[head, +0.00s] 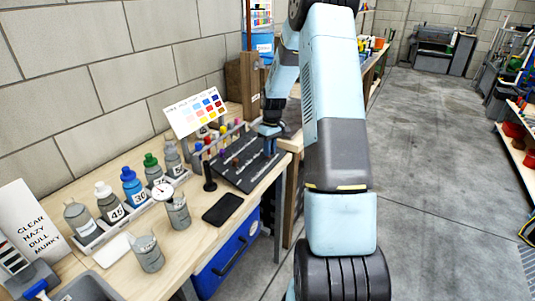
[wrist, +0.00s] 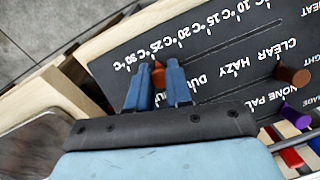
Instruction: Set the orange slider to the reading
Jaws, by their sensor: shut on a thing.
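The dark slider board (head: 243,172) lies on the bench at the right end, with rows of white labels. In the wrist view, the board (wrist: 225,75) shows a row from 10 to 30 °C. The orange slider knob (wrist: 158,76) sits between my two blue fingers, near the 25 and 30 °C labels; its exact mark is hidden. My gripper (wrist: 159,68) is shut on this knob. It also shows low over the board in the head view (head: 269,147). A round white dial (head: 163,190) stands by the grey jars; its reading is too small to tell.
A brown knob (wrist: 293,75) sits on the CLEAR–HAZY row and a purple knob (wrist: 296,116) on the row beside it. A rack of capped bottles (head: 132,190), a black flat object (head: 222,209) and a colour chart (head: 196,112) stand left of or behind the board.

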